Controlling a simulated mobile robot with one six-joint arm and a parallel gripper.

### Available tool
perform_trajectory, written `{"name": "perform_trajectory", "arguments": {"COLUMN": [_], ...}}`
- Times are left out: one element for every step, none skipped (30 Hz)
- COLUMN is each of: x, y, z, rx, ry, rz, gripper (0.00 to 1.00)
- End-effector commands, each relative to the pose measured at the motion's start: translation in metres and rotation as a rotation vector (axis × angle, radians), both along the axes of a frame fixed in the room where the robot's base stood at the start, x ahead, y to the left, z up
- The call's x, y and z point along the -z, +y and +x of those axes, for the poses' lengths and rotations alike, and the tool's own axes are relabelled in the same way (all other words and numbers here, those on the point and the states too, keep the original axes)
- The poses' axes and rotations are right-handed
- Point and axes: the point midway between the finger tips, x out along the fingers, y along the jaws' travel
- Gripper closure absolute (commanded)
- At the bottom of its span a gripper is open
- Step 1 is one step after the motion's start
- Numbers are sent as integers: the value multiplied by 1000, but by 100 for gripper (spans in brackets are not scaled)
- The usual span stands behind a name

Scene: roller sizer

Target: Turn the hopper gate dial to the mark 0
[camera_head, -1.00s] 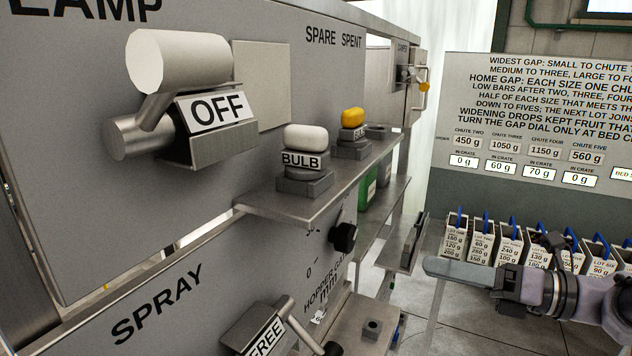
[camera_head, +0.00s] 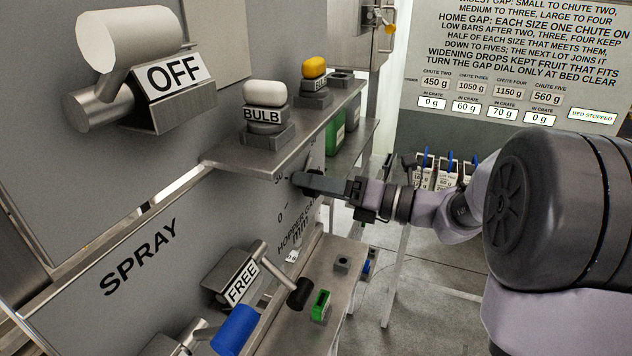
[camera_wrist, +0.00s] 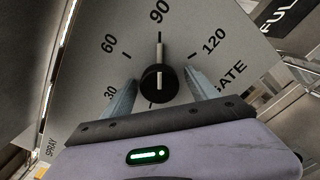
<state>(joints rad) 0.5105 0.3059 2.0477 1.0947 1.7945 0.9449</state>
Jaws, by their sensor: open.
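The hopper gate dial (camera_wrist: 158,85) is a round black knob with a white line, on a grey panel with marks 30, 60, 90 and 120. In the wrist view its white line points up toward the 90 mark (camera_wrist: 159,14). My gripper (camera_wrist: 160,78) is open, with one finger to each side of the knob; I cannot tell whether they touch it. In the head view my gripper (camera_head: 303,182) is at the panel under the shelf and hides the dial.
A metal shelf (camera_head: 225,152) with the bulb block (camera_head: 265,115) juts out just above my gripper. A sign at the back reads BED STOPPED (camera_head: 592,115).

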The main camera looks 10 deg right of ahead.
Motion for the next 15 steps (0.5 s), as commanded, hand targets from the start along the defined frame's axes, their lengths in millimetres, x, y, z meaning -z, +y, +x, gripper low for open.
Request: {"name": "perform_trajectory", "arguments": {"x": [0, 0, 0, 0, 0, 0, 0, 0, 0, 0, 0, 0, 0, 0, 0], "y": [0, 0, 0, 0, 0, 0, 0, 0, 0, 0, 0, 0, 0, 0, 0], "z": [0, 0, 0, 0, 0, 0, 0, 0, 0, 0, 0, 0, 0, 0, 0], "rx": [0, 0, 0, 0, 0, 0, 0, 0, 0, 0, 0, 0, 0, 0, 0], "ry": [0, 0, 0, 0, 0, -1, -1, -1, -1, -1, -1, -1, -1, -1, -1], "rz": [0, 0, 0, 0, 0, -1, -1, -1, -1, -1, -1, -1, -1, -1, -1], "gripper": [32, 32, 32, 32, 32, 38, 44, 50, 57, 63, 69, 77, 83, 89, 94]}}
